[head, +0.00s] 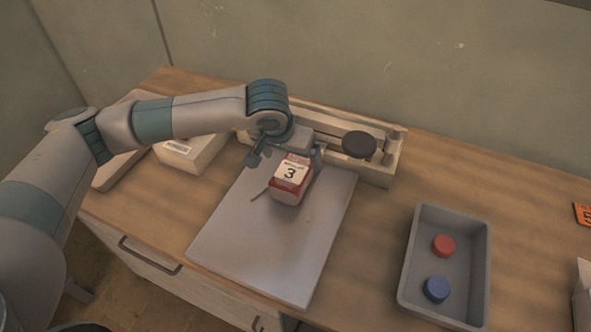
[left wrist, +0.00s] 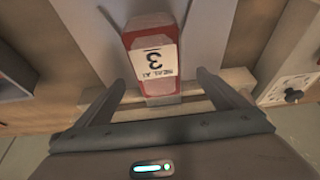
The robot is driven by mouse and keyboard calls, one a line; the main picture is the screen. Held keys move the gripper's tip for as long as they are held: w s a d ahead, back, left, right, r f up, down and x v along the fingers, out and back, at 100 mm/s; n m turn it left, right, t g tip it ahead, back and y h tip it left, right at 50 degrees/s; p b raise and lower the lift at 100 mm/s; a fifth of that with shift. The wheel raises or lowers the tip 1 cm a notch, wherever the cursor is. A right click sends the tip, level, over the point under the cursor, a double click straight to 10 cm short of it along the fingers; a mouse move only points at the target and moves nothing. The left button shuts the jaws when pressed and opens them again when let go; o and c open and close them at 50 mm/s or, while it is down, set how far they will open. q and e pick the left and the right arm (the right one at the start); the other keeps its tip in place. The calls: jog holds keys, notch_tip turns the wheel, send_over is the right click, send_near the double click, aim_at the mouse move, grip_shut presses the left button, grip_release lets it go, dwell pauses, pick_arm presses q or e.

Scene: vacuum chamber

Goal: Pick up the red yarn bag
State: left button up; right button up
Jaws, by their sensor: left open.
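My left gripper (head: 285,157) is open and empty at the far side of the bag. In the left wrist view my left gripper's fingers (left wrist: 160,80) are spread wider than the bag, one on either side of its near end. My right gripper is not in view.
The grey mat (head: 250,250) lies on a wooden table. A sealing device (head: 375,168) with a dark knob stands behind it. A white box (head: 195,152) is to the left. A grey tray (head: 407,262) at right holds a red and a blue cap.

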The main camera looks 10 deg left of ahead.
aim_at(295, 165)
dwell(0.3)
pick_arm(q)
jog(key=shift+p+x, duration=0.85)
jog(key=shift+p, duration=0.1)
jog(key=shift+w+d+f+p, duration=0.15)
jog(key=shift+f+p, duration=0.15)
jog(key=shift+f, duration=0.2)
jog(key=shift+w+d+f+p, duration=0.15)
jog(key=shift+f+p, duration=0.1)
jog(key=shift+f, duration=0.25)
jog(key=shift+w+f, duration=0.2)
jog(key=shift+f, duration=0.45)
jog(key=shift+c, duration=0.7)
